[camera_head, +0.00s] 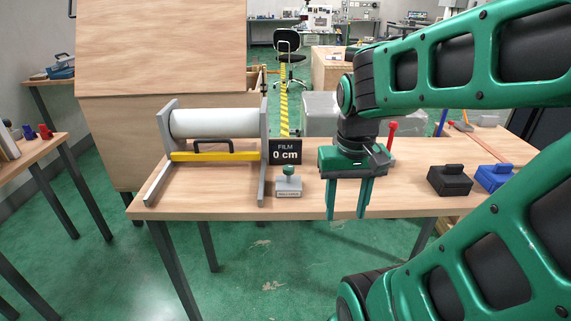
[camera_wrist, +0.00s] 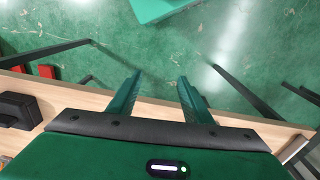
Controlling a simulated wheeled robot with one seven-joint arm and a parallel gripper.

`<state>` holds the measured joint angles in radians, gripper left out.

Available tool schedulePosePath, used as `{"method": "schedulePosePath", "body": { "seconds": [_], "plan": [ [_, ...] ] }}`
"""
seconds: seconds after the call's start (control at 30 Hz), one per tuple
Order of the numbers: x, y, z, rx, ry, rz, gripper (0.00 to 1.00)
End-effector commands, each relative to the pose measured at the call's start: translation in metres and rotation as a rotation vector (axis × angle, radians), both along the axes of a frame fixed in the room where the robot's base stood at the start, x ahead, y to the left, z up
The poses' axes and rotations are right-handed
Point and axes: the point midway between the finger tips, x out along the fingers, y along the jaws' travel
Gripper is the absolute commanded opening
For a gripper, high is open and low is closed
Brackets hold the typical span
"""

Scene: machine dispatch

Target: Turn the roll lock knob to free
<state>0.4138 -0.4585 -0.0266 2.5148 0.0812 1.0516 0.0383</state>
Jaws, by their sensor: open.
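The roll lock knob (camera_head: 289,171) is a small green knob on a grey base block (camera_head: 288,188) with a label too small to read. It stands on the table just right of the film roll frame. The white film roll (camera_head: 212,122) lies in the grey frame (camera_head: 263,155), with a yellow bar (camera_head: 215,156) in front. My gripper (camera_head: 346,214) points down at the table's front edge, to the right of the knob and apart from it. Its jaws are open and empty. In the wrist view my gripper (camera_wrist: 158,82) hangs over the table edge; the knob is not seen there.
A black sign (camera_head: 285,151) reading "FILM 0 cm" stands behind the knob. A black block (camera_head: 450,180) and a blue block (camera_head: 495,177) lie to the right, and a red-topped post (camera_head: 391,131) stands behind my gripper. Bare wooden tabletop (camera_head: 405,202) lies between.

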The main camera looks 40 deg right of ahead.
Motion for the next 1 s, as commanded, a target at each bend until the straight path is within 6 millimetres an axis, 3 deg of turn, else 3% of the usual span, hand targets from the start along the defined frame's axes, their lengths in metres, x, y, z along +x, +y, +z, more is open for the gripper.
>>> {"method": "schedulePosePath", "body": {
  "seconds": [0.03, 0.2, 0.4, 0.5, 0.6, 0.77, 1.0],
  "plan": [
    [0.008, -0.023, 0.005, -0.034, 0.016, -0.129, 0.45],
    [0.087, -0.036, 0.037, -0.173, -0.030, -0.372, 0.45],
    [0.179, -0.017, 0.064, -0.269, -0.140, -0.633, 0.45],
    [0.210, -0.003, 0.070, -0.284, -0.187, -0.726, 0.45],
    [0.229, 0.008, 0.073, -0.289, -0.219, -0.788, 0.45],
    [0.239, 0.014, 0.071, -0.291, -0.236, -0.825, 0.45],
    [0.241, 0.002, 0.039, -0.291, -0.233, -0.822, 0.45]
  ]
}}
